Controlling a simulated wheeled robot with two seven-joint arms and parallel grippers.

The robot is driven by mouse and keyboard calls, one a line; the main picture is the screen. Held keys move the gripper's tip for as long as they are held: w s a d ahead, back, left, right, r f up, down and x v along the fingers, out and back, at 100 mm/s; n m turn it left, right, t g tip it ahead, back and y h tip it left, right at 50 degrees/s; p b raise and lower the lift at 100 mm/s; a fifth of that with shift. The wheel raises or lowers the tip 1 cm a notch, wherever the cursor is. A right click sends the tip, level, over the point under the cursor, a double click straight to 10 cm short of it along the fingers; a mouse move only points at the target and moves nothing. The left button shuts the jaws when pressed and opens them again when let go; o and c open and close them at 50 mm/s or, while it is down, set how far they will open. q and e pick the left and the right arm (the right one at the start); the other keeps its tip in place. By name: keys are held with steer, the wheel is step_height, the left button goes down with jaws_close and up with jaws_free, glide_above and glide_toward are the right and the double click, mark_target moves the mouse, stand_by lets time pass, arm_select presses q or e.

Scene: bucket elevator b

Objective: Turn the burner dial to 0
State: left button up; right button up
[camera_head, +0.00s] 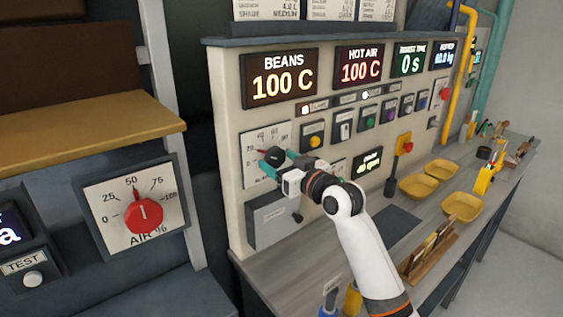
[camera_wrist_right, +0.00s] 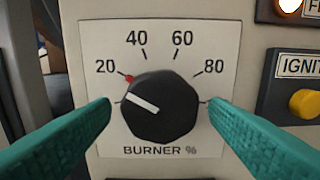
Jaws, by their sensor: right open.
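The burner dial (camera_wrist_right: 160,108) is a round black knob on a white plate marked 20, 40, 60 and 80, labelled BURNER %. Its white line points left and slightly up, below the 20. A small red mark sits at the knob's upper left rim, near the 20. The 0 is not visible; the left finger covers that area. The dial also shows in the head view (camera_head: 274,155). My right gripper (camera_wrist_right: 158,104) is open, with one teal finger on each side of the knob; I cannot tell whether they touch it. It also shows in the head view (camera_head: 280,163). My left gripper is out of view.
The ignition button (camera_wrist_right: 304,103) is right of the dial. An air dial (camera_head: 143,215) is on a separate panel at left. Yellow bowls (camera_head: 462,207) and a wooden rack (camera_head: 428,256) stand on the counter (camera_head: 395,205). Displays read BEANS (camera_head: 281,78) and HOT AIR (camera_head: 360,66) 100 C.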

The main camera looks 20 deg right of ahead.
steer(key=c, duration=1)
steer(key=shift+o, duration=0.2)
steer(key=shift+n, duration=0.4)
steer(key=n, duration=0.2)
steer(key=shift+d+n, duration=0.1)
steer(key=shift+n, duration=0.3)
steer(key=shift+n+p, duration=0.4)
steer(key=shift+n, duration=1.7)
steer(key=o, duration=1)
steer(key=shift+c, duration=0.2)
steer(key=shift+s, duration=0.1)
